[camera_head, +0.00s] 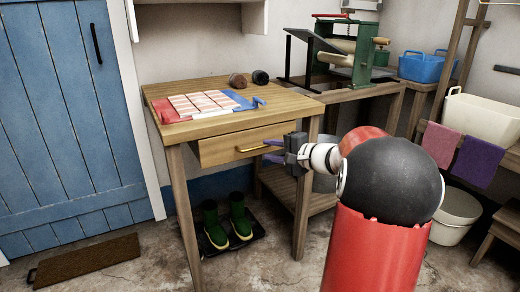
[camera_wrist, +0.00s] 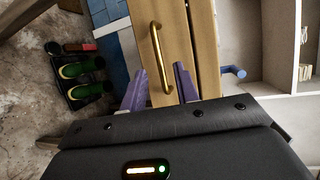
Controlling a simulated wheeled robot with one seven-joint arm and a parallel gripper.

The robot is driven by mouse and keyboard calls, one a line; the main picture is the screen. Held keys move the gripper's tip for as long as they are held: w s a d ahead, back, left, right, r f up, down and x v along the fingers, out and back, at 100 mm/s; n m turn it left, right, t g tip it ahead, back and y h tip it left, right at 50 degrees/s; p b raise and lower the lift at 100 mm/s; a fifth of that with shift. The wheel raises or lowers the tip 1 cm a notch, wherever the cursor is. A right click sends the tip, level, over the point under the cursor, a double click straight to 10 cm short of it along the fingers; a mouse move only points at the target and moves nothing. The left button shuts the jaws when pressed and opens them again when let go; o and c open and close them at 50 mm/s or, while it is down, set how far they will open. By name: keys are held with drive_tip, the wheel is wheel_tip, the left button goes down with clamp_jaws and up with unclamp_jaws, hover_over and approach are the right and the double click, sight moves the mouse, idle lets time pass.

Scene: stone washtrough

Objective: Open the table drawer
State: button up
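The wooden table (camera_head: 290,100) has a drawer (camera_head: 222,152) under its top, with a brass bar handle (camera_head: 253,149). The drawer looks shut or nearly so. My gripper (camera_head: 273,151) is at the right end of the handle, its purple fingers pointing at the drawer front. In the wrist view the drawer front (camera_wrist: 203,45) and handle (camera_wrist: 158,50) lie ahead. My gripper (camera_wrist: 160,68) is open there, with one finger on each side of the handle in the picture. I cannot tell whether either finger touches it.
Green boots (camera_head: 240,216) stand on a tray below the drawer. A green press (camera_head: 364,55) stands on a side table. A brown mat (camera_head: 88,259) lies by the blue door (camera_head: 60,110).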

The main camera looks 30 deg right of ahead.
sight(258, 148)
drive_tip(key=shift+x, duration=2.2)
clamp_jaws()
